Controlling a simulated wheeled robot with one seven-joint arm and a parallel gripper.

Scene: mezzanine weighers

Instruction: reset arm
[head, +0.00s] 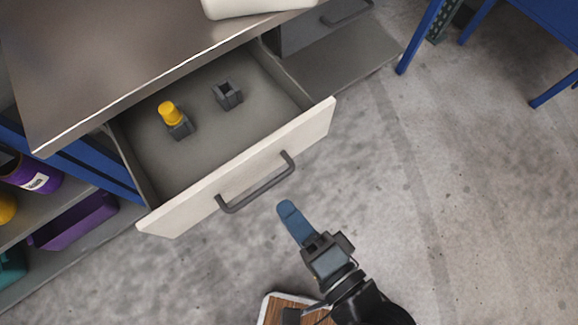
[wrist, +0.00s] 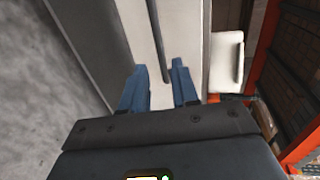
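My gripper (head: 286,208) is in front of the open drawer (head: 236,180), just right of and below its dark bar handle (head: 256,188) in the head view. In the wrist view the two blue fingers of my gripper (wrist: 158,66) stand apart with nothing held between them. The handle (wrist: 157,40) shows beyond the gap, against the pale drawer front. In the head view the fingers overlap, so their spacing is hidden there.
Inside the drawer are a grey block with a yellow top (head: 171,117) and an empty grey holder (head: 227,95). A grey worktop (head: 110,60) is above it. Open concrete floor (head: 450,200) lies to the right.

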